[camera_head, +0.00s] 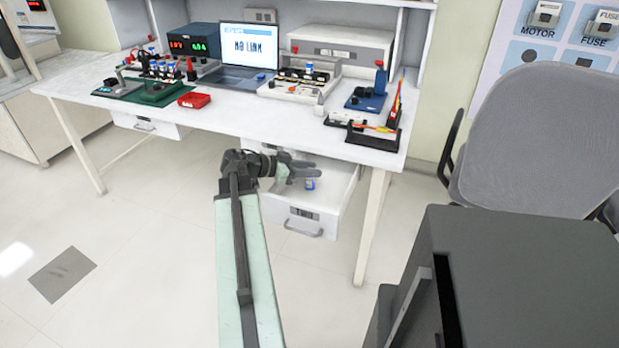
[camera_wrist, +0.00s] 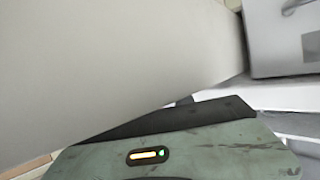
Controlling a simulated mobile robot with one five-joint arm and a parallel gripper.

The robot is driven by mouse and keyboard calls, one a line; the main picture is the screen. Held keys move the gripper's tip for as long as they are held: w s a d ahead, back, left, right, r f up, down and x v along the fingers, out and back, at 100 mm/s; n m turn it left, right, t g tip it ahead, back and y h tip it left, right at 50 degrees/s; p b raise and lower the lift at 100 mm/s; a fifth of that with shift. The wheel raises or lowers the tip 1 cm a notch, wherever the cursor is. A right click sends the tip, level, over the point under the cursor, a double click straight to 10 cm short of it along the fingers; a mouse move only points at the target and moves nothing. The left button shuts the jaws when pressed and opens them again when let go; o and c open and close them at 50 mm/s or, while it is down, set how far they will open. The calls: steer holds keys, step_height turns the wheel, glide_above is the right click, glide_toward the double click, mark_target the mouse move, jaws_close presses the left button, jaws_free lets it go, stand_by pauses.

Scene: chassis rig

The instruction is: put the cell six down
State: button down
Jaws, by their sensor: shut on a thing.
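My gripper (camera_head: 306,172) reaches over the open drawer (camera_head: 292,213) under the workbench. It is shut on a small blue and white cell (camera_head: 310,184), which shows at the fingertips, inside the drawer's outline. The cell looks roughly upright; its number is too small to read. I cannot tell whether its lower end touches the drawer floor. The wrist view shows part of my green gripper housing, but neither the fingertips nor the cell.
The drawer's walls surround the gripper, with the white benchtop (camera_head: 262,122) above and behind. A grey chair (camera_head: 540,135) stands at right.

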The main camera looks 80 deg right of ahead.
steer(key=shift+r, duration=0.1)
steer(key=c, duration=1.1)
jaws_free()
steer(key=shift+r+p, duration=0.1)
steer(key=shift+p, duration=0.2)
steer(key=p+v, duration=0.4)
steer(key=v, duration=0.8)
